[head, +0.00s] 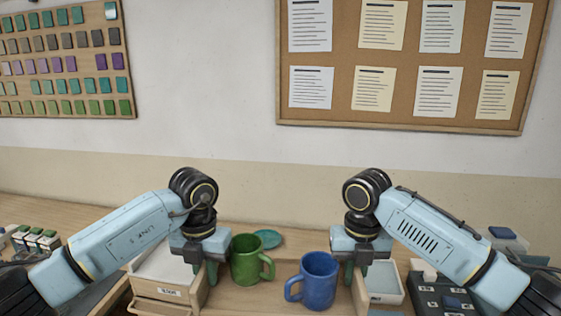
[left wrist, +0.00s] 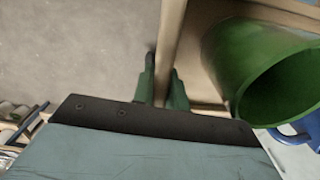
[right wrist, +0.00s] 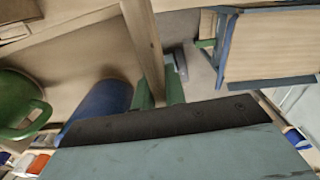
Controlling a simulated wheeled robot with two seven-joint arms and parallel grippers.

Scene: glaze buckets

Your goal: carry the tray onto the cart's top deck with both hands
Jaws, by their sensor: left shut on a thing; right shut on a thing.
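The wooden tray (head: 228,299) is between my two grippers, with a green mug (head: 246,262) and a blue mug (head: 318,277) on it. My left gripper (head: 211,271) is shut on the tray's left wall, which shows between its fingers in the left wrist view (left wrist: 171,45). My right gripper (head: 349,271) is shut on the right wall, seen in the right wrist view (right wrist: 143,45). Both mugs stand upright. A blue-edged wooden surface (right wrist: 270,50), which looks like the cart's deck, shows beside the tray. The tray's underside is hidden.
A teal disc (head: 268,238) lies behind the mugs. A pale bin (head: 387,278) and a dark panel (head: 445,297) are at right. Grey floor (left wrist: 75,45) shows beside the tray.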

